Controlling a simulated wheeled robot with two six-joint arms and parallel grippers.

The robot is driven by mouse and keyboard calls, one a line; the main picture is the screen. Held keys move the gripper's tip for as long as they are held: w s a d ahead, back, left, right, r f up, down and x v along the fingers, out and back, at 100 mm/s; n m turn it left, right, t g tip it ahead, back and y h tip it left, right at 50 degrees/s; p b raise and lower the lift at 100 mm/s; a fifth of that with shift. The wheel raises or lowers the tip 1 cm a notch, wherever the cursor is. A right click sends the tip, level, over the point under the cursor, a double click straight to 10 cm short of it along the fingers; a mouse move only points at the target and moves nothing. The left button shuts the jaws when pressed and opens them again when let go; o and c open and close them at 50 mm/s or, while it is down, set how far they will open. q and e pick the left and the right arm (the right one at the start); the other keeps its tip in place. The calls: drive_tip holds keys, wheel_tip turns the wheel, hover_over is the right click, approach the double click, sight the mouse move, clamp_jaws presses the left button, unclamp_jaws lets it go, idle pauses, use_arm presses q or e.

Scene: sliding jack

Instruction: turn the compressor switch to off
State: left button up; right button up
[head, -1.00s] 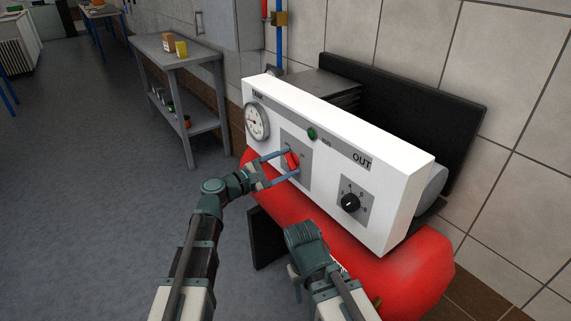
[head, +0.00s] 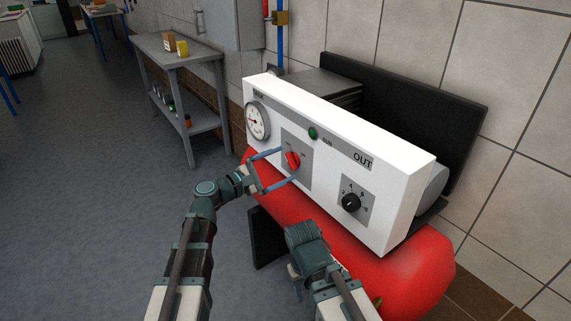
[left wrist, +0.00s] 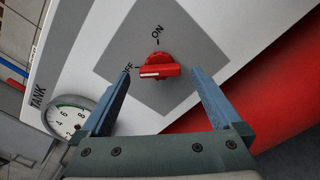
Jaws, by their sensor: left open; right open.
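The compressor switch is a red knob (head: 293,160) on a grey plate on the white panel. In the left wrist view the red knob (left wrist: 160,66) lies crosswise, its white mark pointing left to the OFF label (left wrist: 128,67), which is partly hidden by a finger. The ON label (left wrist: 157,31) is above the knob. My left gripper (head: 285,169) is open in front of the switch, one finger on each side, apart from the knob in the left wrist view. My right gripper (head: 296,280) is low in front of the red tank, its fingers hard to make out.
The white panel (head: 330,205) also carries a pressure gauge (head: 257,121), a green button (head: 313,133) and a black OUT knob (head: 351,202). The red tank (head: 420,262) bulges out beneath. A grey metal table (head: 175,50) stands behind at left. The floor at left is clear.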

use_arm(q)
drive_tip(key=v, duration=1.1)
drive_tip(key=shift+s+a, duration=0.2)
drive_tip(key=shift+a, duration=0.1)
drive_tip(key=s+d+f+m+g+y, duration=0.1)
drive_tip(key=s+f+m+g+y, duration=0.3)
drive_tip(key=f, duration=0.4)
drive_tip(key=s+d+f+m+g+y, duration=0.2)
drive_tip(key=s+f+m+g, duration=0.1)
drive_tip(key=f+m, duration=0.4)
drive_tip(key=s+a+f+m+g+y, duration=0.3)
drive_tip(key=s+a+f+m+y, duration=0.35)
drive_tip(key=a+y, duration=0.25)
drive_tip(key=s+d+r+m+p, duration=0.1)
drive_tip(key=d+r+p, duration=0.4)
drive_tip(key=r+p, duration=0.5)
drive_tip(key=s+d+r+m+p, duration=0.1)
drive_tip(key=s+d+r+p, duration=0.3)
drive_tip(key=r+p, duration=0.6)
drive_tip(key=shift+s+d+r+m+g+y+p, duration=0.2)
drive_tip(key=shift+d+r+m+g+y+p, duration=0.3)
drive_tip(key=shift+d, duration=0.5)
